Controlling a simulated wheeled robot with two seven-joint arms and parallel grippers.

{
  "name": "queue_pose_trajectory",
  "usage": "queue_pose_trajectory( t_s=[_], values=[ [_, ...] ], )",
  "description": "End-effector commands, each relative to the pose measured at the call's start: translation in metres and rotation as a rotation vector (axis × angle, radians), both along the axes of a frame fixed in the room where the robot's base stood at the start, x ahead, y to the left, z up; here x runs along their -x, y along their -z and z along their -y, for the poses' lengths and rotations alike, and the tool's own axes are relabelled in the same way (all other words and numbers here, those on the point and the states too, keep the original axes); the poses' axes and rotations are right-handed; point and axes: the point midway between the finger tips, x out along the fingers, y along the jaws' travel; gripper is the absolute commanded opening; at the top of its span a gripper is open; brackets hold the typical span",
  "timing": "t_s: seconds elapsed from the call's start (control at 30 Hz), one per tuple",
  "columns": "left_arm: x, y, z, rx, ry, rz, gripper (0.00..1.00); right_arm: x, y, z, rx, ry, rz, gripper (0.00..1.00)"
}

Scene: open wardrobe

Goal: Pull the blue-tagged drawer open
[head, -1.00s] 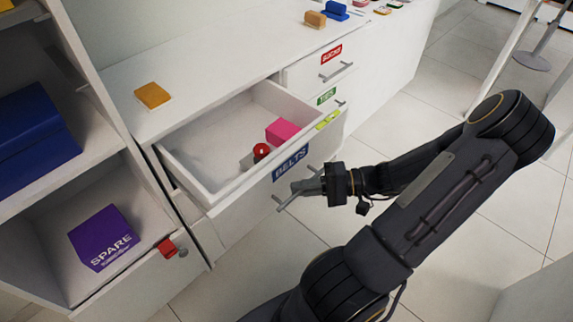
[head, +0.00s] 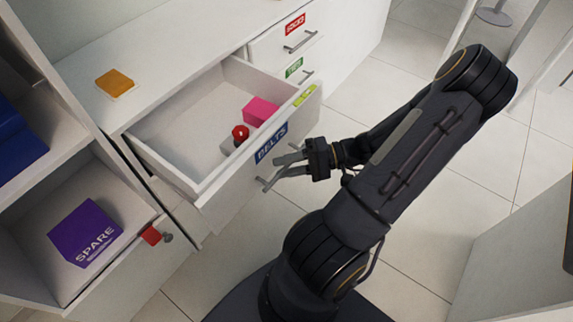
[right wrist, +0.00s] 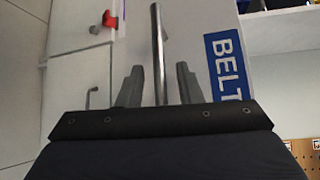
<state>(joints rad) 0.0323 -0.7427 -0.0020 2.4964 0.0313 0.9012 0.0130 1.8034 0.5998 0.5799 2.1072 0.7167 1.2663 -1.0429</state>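The drawer with the blue BELTS tag (head: 271,143) stands pulled out from the white cabinet, its inside showing. A pink block (head: 261,111) and a small red-topped object (head: 240,132) sit in it. Its metal bar handle (head: 267,185) is on the front, below the tag. My right gripper (head: 279,167) is at this handle with its fingers spread. In the right wrist view the handle bar (right wrist: 158,50) runs between the two separated fingers (right wrist: 158,86), with gaps on both sides. The blue tag (right wrist: 229,66) is just right of them. My left gripper is not in view.
Drawers with a red tag (head: 295,24) and a green tag (head: 294,67) are shut farther along the cabinet. An orange block (head: 115,83) lies on top. A purple SPARE box (head: 84,233) sits in a compartment at lower left. The tiled floor (head: 440,190) at right is open.

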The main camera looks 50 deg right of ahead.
Motion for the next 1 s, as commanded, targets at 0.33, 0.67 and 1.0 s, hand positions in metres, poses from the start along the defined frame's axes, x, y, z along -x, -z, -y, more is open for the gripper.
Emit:
queue_pose_trajectory(
  t_s=[0.33, 0.67, 1.0],
  values=[
    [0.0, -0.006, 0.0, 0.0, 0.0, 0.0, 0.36, 0.014, -0.004, 0.018, 0.003, 0.004, -0.002, 0.32],
    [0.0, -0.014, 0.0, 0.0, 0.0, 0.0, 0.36, 0.046, -0.01, 0.055, 0.002, 0.002, -0.001, 0.32],
    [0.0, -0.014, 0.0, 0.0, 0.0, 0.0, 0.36, 0.05, -0.011, 0.06, 0.0, 0.0, 0.0, 0.32]
  ],
)
